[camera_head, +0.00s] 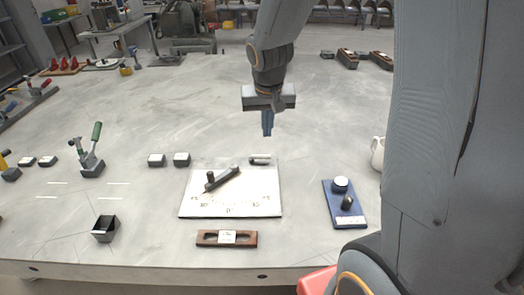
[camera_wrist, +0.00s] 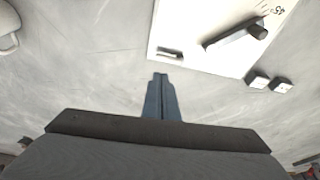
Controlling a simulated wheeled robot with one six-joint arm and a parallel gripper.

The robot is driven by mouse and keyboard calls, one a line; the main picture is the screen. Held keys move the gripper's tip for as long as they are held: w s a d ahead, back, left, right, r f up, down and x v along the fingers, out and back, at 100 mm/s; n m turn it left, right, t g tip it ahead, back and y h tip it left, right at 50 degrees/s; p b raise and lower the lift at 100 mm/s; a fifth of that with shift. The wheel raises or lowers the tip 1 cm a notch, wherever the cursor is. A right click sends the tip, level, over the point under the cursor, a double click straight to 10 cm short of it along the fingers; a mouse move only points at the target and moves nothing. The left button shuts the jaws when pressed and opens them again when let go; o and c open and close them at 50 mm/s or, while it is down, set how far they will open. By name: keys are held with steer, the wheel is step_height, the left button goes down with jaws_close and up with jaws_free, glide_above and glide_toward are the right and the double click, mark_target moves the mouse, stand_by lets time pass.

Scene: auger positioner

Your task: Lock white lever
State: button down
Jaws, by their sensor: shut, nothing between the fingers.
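A white board (camera_head: 240,207) with printed angle marks lies on the table. A dark lever bar (camera_head: 229,176) with an upright dark knob (camera_head: 210,177) sits on it, slanting up to the right. A small dark handle (camera_head: 260,160) is at the board's far right edge. In the wrist view the lever (camera_wrist: 228,41) and the small handle (camera_wrist: 170,54) also show on the board. I see no lever that is itself white. My gripper (camera_head: 267,134) is above the table near the board's far edge, pointing down, its blue fingers shut and empty. The fingertips (camera_wrist: 160,76) point toward the small handle, apart from it.
A blue plate (camera_head: 349,218) with a white-topped knob is right of the board. A brown slotted block (camera_head: 205,239) is in front. Two small blocks (camera_head: 157,160) (camera_head: 181,159), a green-handled clamp (camera_head: 92,160) and a black box (camera_head: 105,229) are left. A white jug (camera_head: 377,153) is right.

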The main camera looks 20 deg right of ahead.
glide_above(260, 158)
steer(key=w+d, duration=0.2)
steer(key=shift+w+a+m+t, duration=0.1)
steer(key=shift+a+m+t, duration=0.1)
steer(key=shift+m+t, duration=0.15)
steer(key=x, duration=0.9)
steer(key=shift+d+f, duration=0.1)
steer(key=shift+f, duration=0.05)
steer(key=shift+s+a+f, duration=0.2)
steer(key=shift+s+f, duration=0.05)
steer(key=shift+s, duration=0.3)
steer(key=shift+s+a+f, duration=0.2)
steer(key=shift+s+f, duration=0.05)
steer(key=shift+s, duration=0.3)
steer(key=shift+s+a+f, duration=0.15)
steer(key=shift+s, duration=0.5)
steer(key=shift+f+b, duration=0.1)
steer(key=shift+b, duration=0.6)
